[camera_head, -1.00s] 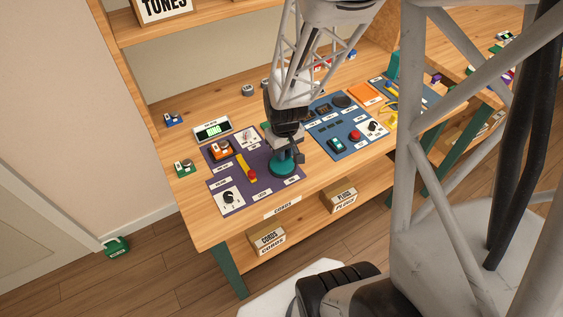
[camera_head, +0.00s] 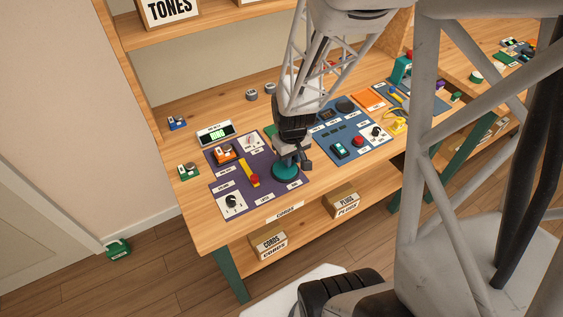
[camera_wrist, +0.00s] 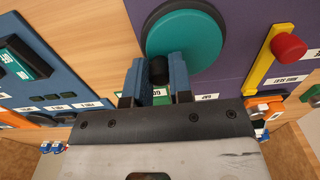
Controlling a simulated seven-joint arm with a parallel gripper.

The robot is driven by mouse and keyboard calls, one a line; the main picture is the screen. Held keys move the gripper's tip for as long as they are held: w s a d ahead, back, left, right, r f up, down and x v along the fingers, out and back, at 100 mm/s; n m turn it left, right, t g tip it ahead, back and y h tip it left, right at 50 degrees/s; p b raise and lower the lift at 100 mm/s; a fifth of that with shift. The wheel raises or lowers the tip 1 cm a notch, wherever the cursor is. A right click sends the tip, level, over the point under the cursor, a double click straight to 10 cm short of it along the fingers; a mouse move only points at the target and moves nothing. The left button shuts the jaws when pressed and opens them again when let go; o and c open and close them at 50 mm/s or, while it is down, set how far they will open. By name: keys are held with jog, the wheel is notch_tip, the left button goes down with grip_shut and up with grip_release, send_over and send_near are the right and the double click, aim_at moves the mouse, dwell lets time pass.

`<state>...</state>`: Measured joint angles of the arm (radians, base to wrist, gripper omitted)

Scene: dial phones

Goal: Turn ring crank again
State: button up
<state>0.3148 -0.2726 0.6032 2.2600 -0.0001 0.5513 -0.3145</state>
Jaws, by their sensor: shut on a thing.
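The ring crank is a round teal disc (camera_head: 285,172) on the purple panel (camera_head: 236,203) in the head view. In the wrist view the teal disc (camera_wrist: 187,38) shows large at the top, with a dark round knob (camera_wrist: 159,70) at its lower left edge. My gripper (camera_wrist: 158,82) is shut on this knob, with one blue-grey finger on each side. In the head view my gripper (camera_head: 292,160) is over the disc and hides part of it. A green label lies partly hidden behind the fingers.
A yellow lever with a red knob (camera_head: 254,180) stands left of the crank. An orange device (camera_head: 222,153), a dial (camera_head: 231,202) and a lit display (camera_head: 216,134) are also on the left. A blue panel (camera_head: 352,150) with a red button is on the right.

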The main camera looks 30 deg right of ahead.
jog(key=shift+s, duration=0.3)
dwell(0.4)
jog(key=o, duration=0.6)
jog(key=shift+r, duration=4)
jog(key=s+a+r+t, duration=0.1)
jog(key=s+a+r, duration=0.2)
jog(key=r, duration=0.3)
jog(key=s+a+r, duration=0.4)
jog(key=a+r, duration=0.1)
jog(key=r, duration=0.1)
jog(key=s+a+r+t, duration=0.1)
jog(key=s+a+r, duration=0.3)
jog(key=r, duration=0.3)
jog(key=shift+a+t, duration=0.3)
jog(key=shift+a, duration=0.2)
